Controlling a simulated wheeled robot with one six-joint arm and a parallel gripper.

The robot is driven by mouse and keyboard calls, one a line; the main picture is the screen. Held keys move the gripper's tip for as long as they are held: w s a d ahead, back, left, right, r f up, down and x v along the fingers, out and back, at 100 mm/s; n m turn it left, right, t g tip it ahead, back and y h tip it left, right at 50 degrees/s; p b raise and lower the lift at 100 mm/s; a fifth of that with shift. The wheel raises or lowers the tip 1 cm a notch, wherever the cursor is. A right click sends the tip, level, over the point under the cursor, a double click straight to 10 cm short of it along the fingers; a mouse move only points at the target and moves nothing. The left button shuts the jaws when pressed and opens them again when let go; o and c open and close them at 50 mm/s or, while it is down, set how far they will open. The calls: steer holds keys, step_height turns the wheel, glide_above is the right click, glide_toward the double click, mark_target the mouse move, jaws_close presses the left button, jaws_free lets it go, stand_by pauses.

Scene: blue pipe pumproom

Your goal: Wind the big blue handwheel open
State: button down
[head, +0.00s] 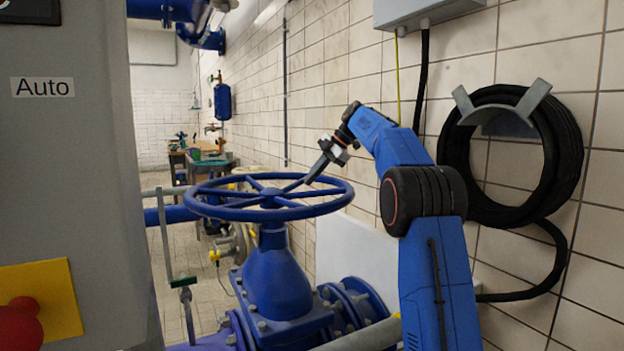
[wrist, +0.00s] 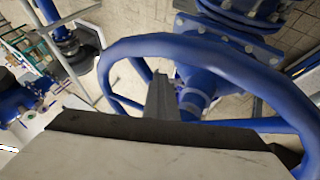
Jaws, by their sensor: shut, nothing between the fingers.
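The big blue handwheel (head: 269,196) lies flat on top of a blue gate valve (head: 276,278) in the middle of the head view. My gripper (head: 309,180) points down and to the left at the wheel's right rear part. Its fingers are shut with nothing between them, and the tip is at or just above the wheel's opening, among the spokes. In the wrist view the rim of the handwheel (wrist: 215,58) curves around the shut fingers (wrist: 160,100), which point down inside the ring. Whether they touch the rim or a spoke, I cannot tell.
A grey cabinet (head: 75,150) with a red button on yellow stands close at the left. A black hose coil (head: 460,150) hangs on the tiled wall at the right. A workbench (head: 207,165) stands far back. Blue flanged pipe (head: 355,300) runs beside the valve.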

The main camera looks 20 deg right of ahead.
steer(key=shift+w+a+f, duration=0.1)
steer(key=shift+w+a, duration=0.2)
steer(key=shift+w, duration=0.2)
steer(key=shift+w+a, duration=0.25)
steer(key=shift+w, duration=0.2)
